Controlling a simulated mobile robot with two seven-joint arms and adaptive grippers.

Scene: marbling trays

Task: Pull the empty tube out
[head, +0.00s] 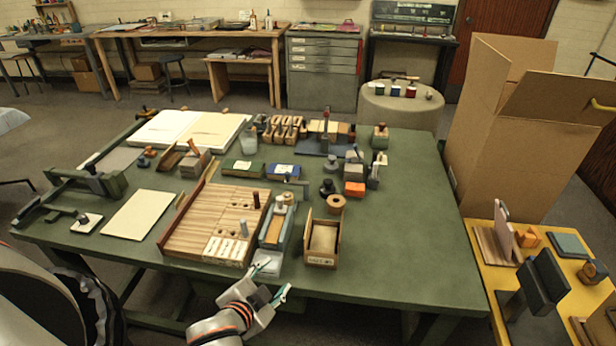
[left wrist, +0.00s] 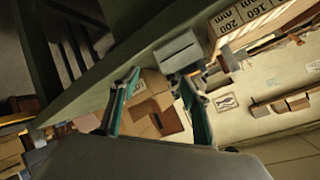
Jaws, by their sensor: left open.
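A wooden tray (head: 190,232) with grooved slats and white labels lies near the front of the green table. Its label end shows in the left wrist view (left wrist: 245,17), with "160 mm" and "200 mm" readable. I cannot tell which tube is empty. My left gripper (head: 276,277) is open and empty at the table's front edge, in front of the tray and apart from the tubes. Its two fingers also show in the left wrist view (left wrist: 158,76). My right gripper is out of view.
A blue-grey box (head: 270,236) stands just right of the tray, and an open wooden box (head: 322,258) beyond it. A black spool and blocks stand behind. The table's front right (head: 410,270) is clear. A yellow side table (head: 480,262) and large carton (head: 490,150) stand right.

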